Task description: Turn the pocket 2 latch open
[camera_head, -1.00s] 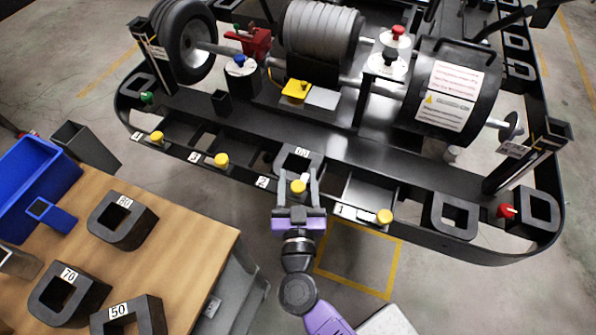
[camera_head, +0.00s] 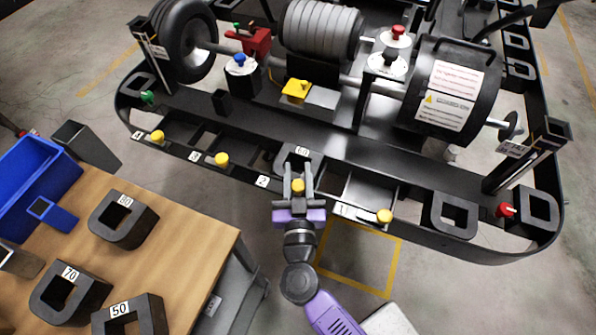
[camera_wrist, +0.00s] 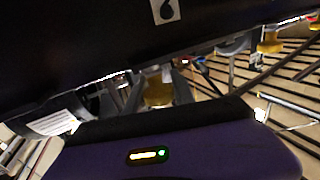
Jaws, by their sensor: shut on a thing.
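The pocket 2 latch has a round yellow knob (camera_head: 298,186) on the front rail, right of the "2" label (camera_head: 262,181). My gripper (camera_head: 298,184) has its fingers closed on this knob, one on each side. In the wrist view the yellow knob (camera_wrist: 158,93) shows between my two grey fingers, below the dark rail. A dark block labelled "60" (camera_head: 303,152) sits in the pocket behind the knob. The latch's bar is mostly hidden, so its angle cannot be told.
Other yellow knobs stand by pocket 1 (camera_head: 384,216), pocket 3 (camera_head: 222,159) and pocket 4 (camera_head: 157,136). A wooden table (camera_head: 180,225) with dark blocks and a blue bin (camera_head: 38,175) is at the left. The floor right of my arm is clear.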

